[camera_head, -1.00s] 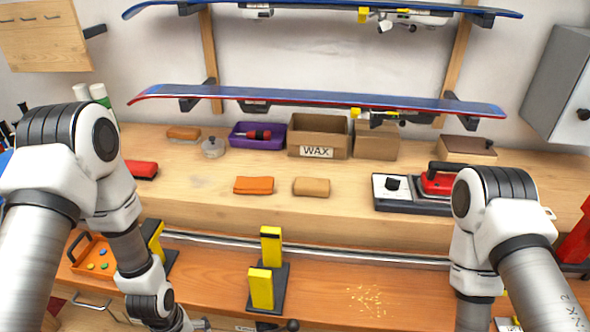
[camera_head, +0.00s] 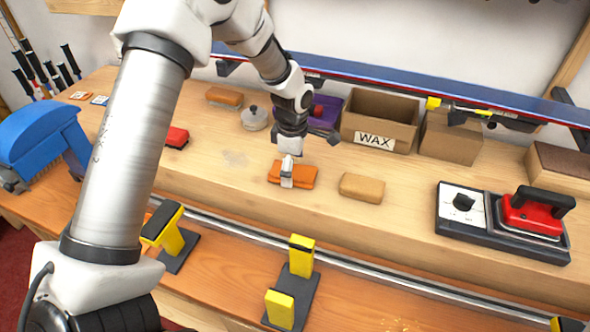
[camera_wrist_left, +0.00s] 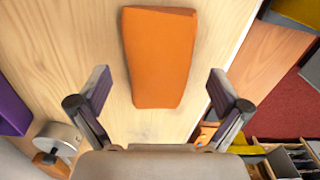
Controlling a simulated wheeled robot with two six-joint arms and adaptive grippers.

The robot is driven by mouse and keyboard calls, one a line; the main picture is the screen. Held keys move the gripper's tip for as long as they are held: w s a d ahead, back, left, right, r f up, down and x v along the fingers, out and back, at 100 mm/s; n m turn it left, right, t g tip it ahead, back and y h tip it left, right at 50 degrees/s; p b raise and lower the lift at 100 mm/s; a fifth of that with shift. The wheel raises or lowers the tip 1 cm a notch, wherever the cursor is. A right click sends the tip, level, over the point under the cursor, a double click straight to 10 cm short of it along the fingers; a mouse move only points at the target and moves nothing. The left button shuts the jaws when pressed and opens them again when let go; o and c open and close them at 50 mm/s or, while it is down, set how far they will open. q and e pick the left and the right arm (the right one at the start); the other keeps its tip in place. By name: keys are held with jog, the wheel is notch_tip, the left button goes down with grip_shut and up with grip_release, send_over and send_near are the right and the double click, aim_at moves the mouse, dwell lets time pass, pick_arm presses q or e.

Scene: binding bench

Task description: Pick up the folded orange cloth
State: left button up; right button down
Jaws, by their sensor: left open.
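The folded orange cloth (camera_head: 304,178) lies flat on the upper wooden shelf of the bench, and part of it is hidden behind my gripper in the head view. It also shows whole in the left wrist view (camera_wrist_left: 160,58), ahead of the fingers. My left gripper (camera_head: 287,180) is over the cloth in the head view. In the left wrist view the left gripper (camera_wrist_left: 158,92) is open, its two fingers spread wider than the cloth, with nothing between the fingertips but the cloth's near end. I cannot tell whether the fingers touch the shelf. My right gripper is not in view.
A tan block (camera_head: 362,187) lies just right of the cloth. Behind stand a WAX box (camera_head: 375,141), a purple tray (camera_head: 328,112) and a round lidded tin (camera_head: 254,119). A red iron (camera_head: 533,213) sits at right. Yellow clamps (camera_head: 303,255) stand along the front.

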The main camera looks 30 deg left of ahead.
pick_arm(q)
jog(key=shift+w+f, duration=0.2)
jog(key=shift+f, duration=0.3)
jog(key=shift+s+r, duration=0.1)
jog(key=shift+c, duration=0.4)
jog(key=shift+s+r, duration=0.1)
jog(key=shift+s, duration=0.05)
jog(key=c, duration=1.1)
jog(key=shift+o, duration=0.2)
jog(key=shift+r, duration=0.3)
notch_tip(320, 180, up, 9)
jog(key=b, duration=0.1)
jog(key=shift+r+b, duration=0.15)
jog(key=shift+b, duration=0.2)
